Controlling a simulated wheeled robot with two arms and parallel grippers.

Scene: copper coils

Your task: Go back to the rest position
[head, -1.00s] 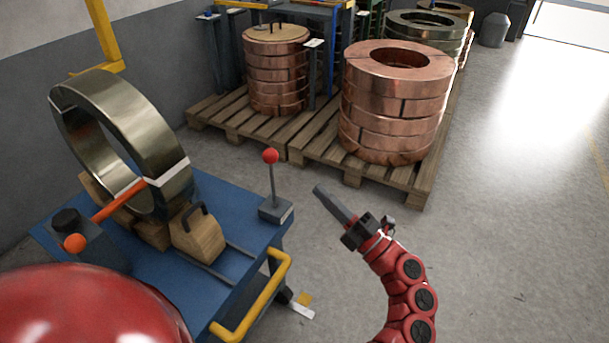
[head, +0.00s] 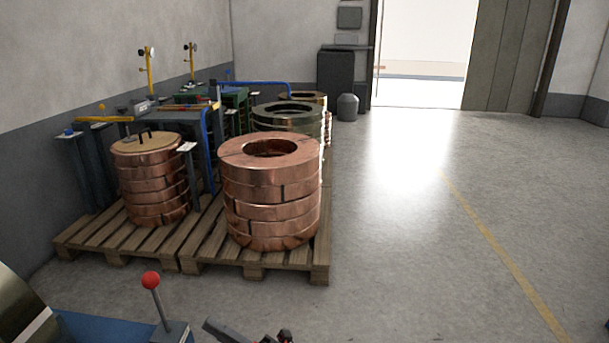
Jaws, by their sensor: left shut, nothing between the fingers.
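My left gripper (head: 215,327) shows at the bottom edge, just right of the blue cart. Its dark fingers are together and point up and left, with nothing between them. Only the fingers and a bit of the dark wrist show; the rest of the arm is below the picture. My right gripper is not in view. The blue cart (head: 95,328) is cut off at the bottom left. Its red-knobbed lever (head: 158,303) stands close to the left of my gripper, apart from it. The steel coil (head: 20,312) shows only as an edge in the corner.
A copper coil stack (head: 271,195) and a lidded copper stack (head: 154,188) stand on wooden pallets (head: 320,262) ahead. Greenish coils (head: 288,117) stand behind. The floor right of them is open, with a yellow line (head: 500,253). A bright doorway (head: 422,80) is at the back.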

